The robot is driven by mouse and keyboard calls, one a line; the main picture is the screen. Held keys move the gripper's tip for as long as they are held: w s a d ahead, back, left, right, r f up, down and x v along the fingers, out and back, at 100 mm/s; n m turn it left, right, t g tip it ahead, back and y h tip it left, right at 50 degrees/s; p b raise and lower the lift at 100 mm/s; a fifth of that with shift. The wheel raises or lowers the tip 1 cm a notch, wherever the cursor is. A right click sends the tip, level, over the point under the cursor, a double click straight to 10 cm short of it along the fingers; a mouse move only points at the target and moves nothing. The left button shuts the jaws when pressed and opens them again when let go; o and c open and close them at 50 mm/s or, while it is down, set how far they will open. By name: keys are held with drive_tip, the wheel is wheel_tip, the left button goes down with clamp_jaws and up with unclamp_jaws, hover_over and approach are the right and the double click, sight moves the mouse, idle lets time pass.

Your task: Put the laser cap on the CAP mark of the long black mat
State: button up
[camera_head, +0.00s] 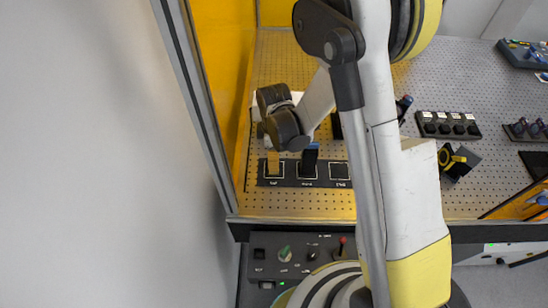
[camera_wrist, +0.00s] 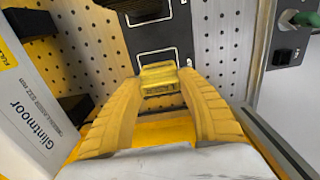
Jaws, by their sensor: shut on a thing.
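The long black mat (camera_head: 324,182) lies on the perforated board, with outlined squares and small labels that I cannot read surely. My gripper (camera_head: 273,160) is over its left end square. In the wrist view, my gripper (camera_wrist: 160,88) has its yellow ribbed fingers shut on a small yellow piece (camera_wrist: 160,75), which looks like the laser cap. The piece is at the mat's near end square, and the mat (camera_wrist: 158,38) runs away from it. I cannot tell whether the piece touches the mat. The fingers hide its sides.
A dark upright piece (camera_head: 310,160) stands at the middle square; the right square (camera_head: 339,171) looks empty. A white box (camera_wrist: 35,105) with lettering is close left of my fingers in the wrist view. A control panel with a green knob (camera_head: 284,254) is in front. A yellow wall (camera_head: 225,60) stands left.

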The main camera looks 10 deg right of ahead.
drive_tip(key=shift+f+b, duration=0.4)
drive_tip(key=shift+b, duration=0.1)
idle(0.4)
drive_tip(key=o, duration=1)
drive_tip(key=shift+c, duration=0.2)
drive_tip(key=shift+r+p, duration=1.8)
drive_tip(key=shift+r, duration=1.75)
drive_tip(key=shift+f, duration=0.1)
